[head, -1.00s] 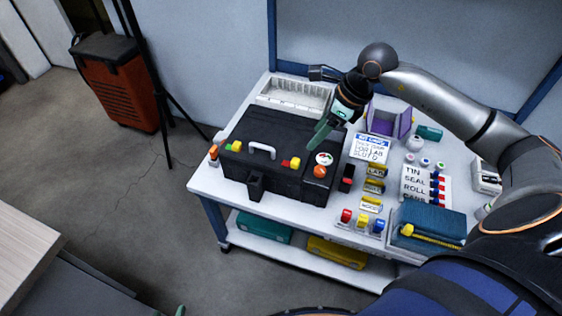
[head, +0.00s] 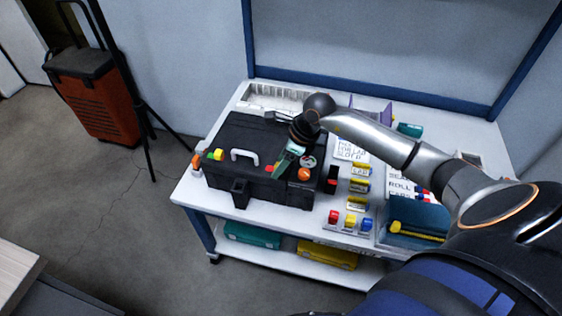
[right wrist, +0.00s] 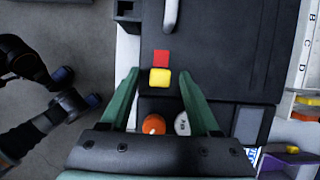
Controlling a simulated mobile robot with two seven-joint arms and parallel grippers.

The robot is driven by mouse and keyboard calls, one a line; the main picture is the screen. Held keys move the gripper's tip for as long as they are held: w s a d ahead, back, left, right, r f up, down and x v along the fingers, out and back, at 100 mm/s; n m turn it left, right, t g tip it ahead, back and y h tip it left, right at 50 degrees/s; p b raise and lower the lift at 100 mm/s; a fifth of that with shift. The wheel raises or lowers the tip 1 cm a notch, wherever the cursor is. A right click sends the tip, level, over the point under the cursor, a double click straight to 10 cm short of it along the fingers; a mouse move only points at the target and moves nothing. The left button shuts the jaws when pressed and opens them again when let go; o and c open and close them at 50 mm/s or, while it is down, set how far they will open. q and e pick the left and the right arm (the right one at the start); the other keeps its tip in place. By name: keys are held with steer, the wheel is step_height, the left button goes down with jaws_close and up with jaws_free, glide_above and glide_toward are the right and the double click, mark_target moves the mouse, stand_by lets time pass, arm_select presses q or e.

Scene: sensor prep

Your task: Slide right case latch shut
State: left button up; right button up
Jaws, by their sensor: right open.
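The black case (head: 245,135) lies closed on the white cart, its pale handle (head: 244,154) on the lid. The right case latch, a yellow block (right wrist: 160,77), has a red square (right wrist: 162,57) showing on its handle side. In the head view my gripper hides most of this latch; a bit of red shows. The left latch (head: 218,155) is yellow with green beside it. My right gripper (head: 281,170) is open above the right latch. In the right wrist view its green fingertips (right wrist: 160,75) flank the yellow block; contact cannot be told.
An orange knob (head: 304,175) and a white round dial (head: 309,162) sit right of the latch. A white tray (head: 262,92) stands behind the case.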

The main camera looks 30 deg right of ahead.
steer(key=shift+c, duration=0.3)
jaws_close()
stand_by(1.1)
